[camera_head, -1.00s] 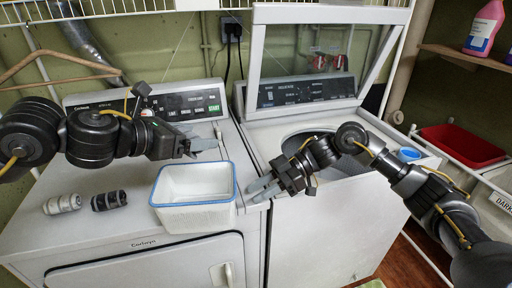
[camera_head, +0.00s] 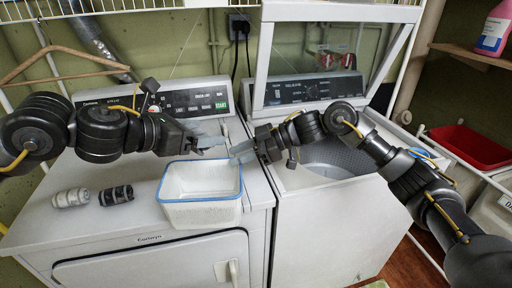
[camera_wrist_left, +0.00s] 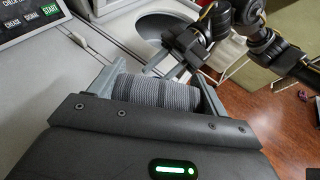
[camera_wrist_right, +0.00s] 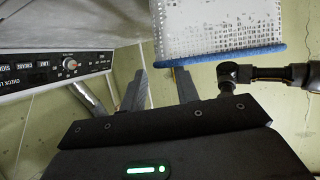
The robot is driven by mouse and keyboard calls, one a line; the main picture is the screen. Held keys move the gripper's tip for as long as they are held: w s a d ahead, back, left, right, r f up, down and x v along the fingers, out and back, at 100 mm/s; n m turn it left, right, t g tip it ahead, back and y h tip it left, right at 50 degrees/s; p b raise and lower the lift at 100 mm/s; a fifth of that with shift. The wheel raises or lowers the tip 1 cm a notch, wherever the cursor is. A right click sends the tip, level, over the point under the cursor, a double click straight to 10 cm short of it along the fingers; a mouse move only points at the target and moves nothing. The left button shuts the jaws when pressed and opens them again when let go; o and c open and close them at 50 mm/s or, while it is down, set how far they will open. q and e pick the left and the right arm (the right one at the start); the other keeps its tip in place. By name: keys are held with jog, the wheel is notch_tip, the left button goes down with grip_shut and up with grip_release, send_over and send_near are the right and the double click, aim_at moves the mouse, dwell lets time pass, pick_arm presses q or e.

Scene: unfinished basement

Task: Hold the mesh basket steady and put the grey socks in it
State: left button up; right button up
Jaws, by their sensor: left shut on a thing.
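The mesh basket (camera_head: 201,214), white with a blue rim, stands upright on the dryer near its right edge and looks empty. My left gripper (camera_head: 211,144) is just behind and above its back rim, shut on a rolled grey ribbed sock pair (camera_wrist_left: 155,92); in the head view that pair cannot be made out. My right gripper (camera_head: 240,151) is open by the basket's back right corner. In the right wrist view its fingers (camera_wrist_right: 160,72) are spread and empty, close to the blue rim (camera_wrist_right: 225,54); whether they touch it cannot be told.
A light sock roll (camera_head: 71,197) and a dark sock roll (camera_head: 116,195) lie on the dryer (camera_head: 130,222) left of the basket. The washer (camera_head: 320,215) at right has its lid up. A red tray (camera_head: 470,150) sits on the far right rack.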

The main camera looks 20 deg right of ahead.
aim_at(224, 160)
jog(key=x, duration=0.5)
jog(key=shift+w+a+f, duration=0.1)
jog(key=shift+a+f, duration=0.05)
jog(key=shift+a, duration=0.1)
grip_shut()
